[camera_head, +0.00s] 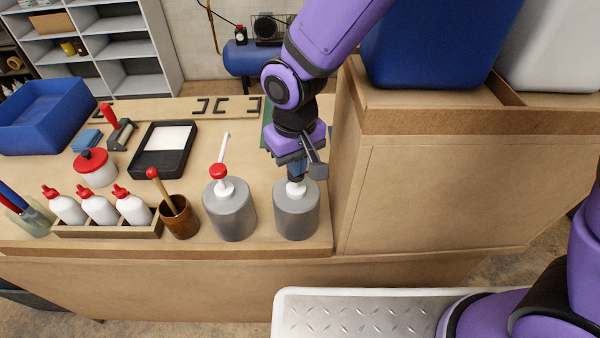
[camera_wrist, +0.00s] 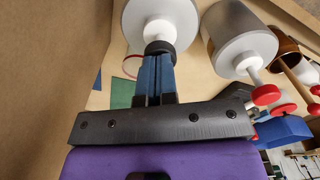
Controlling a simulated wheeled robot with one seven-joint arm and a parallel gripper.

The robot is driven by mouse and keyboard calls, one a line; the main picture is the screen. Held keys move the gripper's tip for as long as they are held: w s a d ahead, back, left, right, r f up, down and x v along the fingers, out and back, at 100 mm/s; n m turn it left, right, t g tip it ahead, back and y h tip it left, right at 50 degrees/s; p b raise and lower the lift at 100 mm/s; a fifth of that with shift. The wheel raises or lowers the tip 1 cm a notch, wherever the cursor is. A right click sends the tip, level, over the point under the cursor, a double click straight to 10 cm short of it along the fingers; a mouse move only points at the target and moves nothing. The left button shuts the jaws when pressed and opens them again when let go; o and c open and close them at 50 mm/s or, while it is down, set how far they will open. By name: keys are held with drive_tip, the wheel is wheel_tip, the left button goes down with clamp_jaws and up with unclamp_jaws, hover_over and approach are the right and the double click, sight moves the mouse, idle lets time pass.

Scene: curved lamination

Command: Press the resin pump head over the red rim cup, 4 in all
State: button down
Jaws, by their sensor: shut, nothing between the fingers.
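My gripper (camera_head: 296,178) points down over the right grey pump container (camera_head: 297,215), at the right end of the bench. Its blue fingers are together in the wrist view (camera_wrist: 158,50), with their dark tips at the top of the white pump neck (camera_wrist: 159,30). They appear to touch the pump top; the pump head itself is hidden by the fingertips. A pale cup with a red rim (camera_wrist: 131,66) shows partly behind the fingers in the wrist view; in the head view my gripper hides it. The left grey container (camera_head: 230,212) has a red pump head (camera_head: 218,172).
A wooden cabinet side (camera_head: 430,190) rises close to the right of my gripper. To the left stand a brown pot with a stick (camera_head: 180,218), white bottles in a wooden rack (camera_head: 105,228), a red-lidded pot (camera_head: 95,170) and a black tray (camera_head: 163,152).

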drive_tip(key=shift+f, duration=0.6)
drive_tip(key=shift+r, duration=0.1)
drive_tip(key=shift+r, duration=1.65)
drive_tip(key=shift+r, duration=2.9)
